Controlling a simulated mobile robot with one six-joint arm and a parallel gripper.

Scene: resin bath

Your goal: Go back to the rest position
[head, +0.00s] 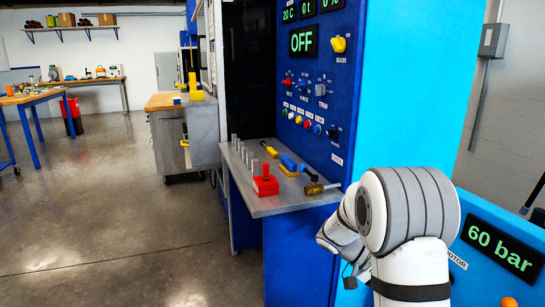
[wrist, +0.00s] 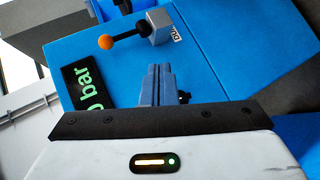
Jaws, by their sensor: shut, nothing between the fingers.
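My gripper (wrist: 157,72) shows in the wrist view with its two fingers together and nothing between them. It faces a blue panel (wrist: 110,45) and looks apart from it, though the gap is hard to judge. On that panel are a grey block with a black lever and an orange ball (wrist: 105,42), and a black display with green text (wrist: 85,85). In the head view my arm is folded at the lower right, and the gripper itself is hidden behind it.
A metal shelf (head: 285,208) on the blue control cabinet (head: 318,80) holds a red block (head: 265,181), a brass-headed hammer (head: 318,188) and several pegs. A panel reading "60 bar" (head: 498,248) stands close at the right. The floor (head: 110,220) at left is open.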

